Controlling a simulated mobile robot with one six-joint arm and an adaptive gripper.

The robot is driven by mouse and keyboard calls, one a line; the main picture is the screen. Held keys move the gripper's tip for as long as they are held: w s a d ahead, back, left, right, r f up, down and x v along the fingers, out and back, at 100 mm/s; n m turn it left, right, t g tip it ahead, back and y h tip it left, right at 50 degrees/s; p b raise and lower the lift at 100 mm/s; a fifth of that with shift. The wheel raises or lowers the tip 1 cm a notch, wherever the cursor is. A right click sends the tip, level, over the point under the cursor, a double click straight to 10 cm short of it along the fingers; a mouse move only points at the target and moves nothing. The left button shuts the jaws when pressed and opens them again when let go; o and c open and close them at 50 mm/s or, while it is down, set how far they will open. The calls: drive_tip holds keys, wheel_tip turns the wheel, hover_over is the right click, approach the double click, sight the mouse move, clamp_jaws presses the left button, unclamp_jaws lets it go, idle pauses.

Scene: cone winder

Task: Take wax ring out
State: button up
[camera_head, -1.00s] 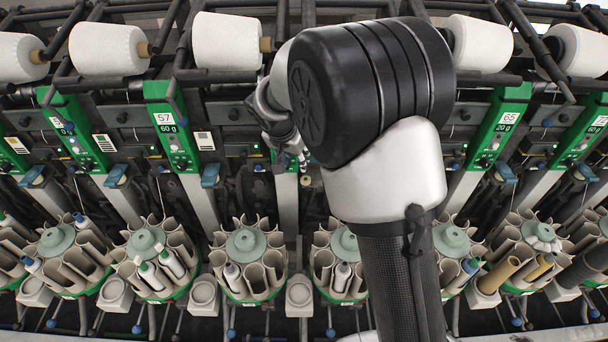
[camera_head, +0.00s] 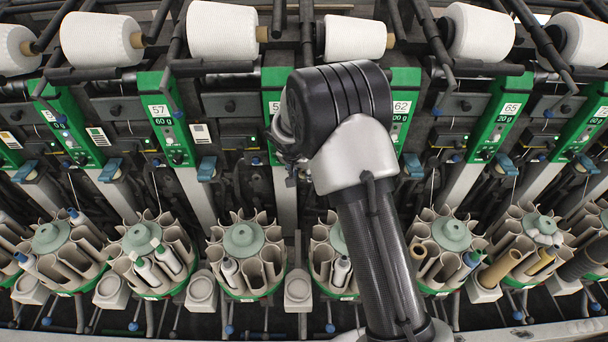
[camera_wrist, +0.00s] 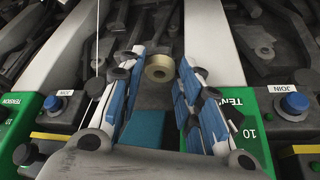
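The wax ring (camera_wrist: 159,68) is a small cream ring with a hole in its middle. In the wrist view it sits upright on the dark machine front, its face turned toward the camera. My gripper (camera_wrist: 160,57) is open, with its two blue-padded fingers on the left and right of the ring. Gaps show between the ring and both fingers. I cannot tell exactly how deep the ring lies between the tips. In the head view my arm hides the ring and most of the gripper.
Green panels flank the gripper in the wrist view, with a blue JOIN button (camera_wrist: 294,102) at right and another (camera_wrist: 53,103) at left. In the head view, white yarn cones (camera_head: 222,36) line the top and round bobbin magazines (camera_head: 244,240) stand below.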

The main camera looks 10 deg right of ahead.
drive_tip(key=shift+f, duration=0.1)
drive_tip(key=shift+c, duration=0.4)
drive_tip(key=shift+c, duration=1.4)
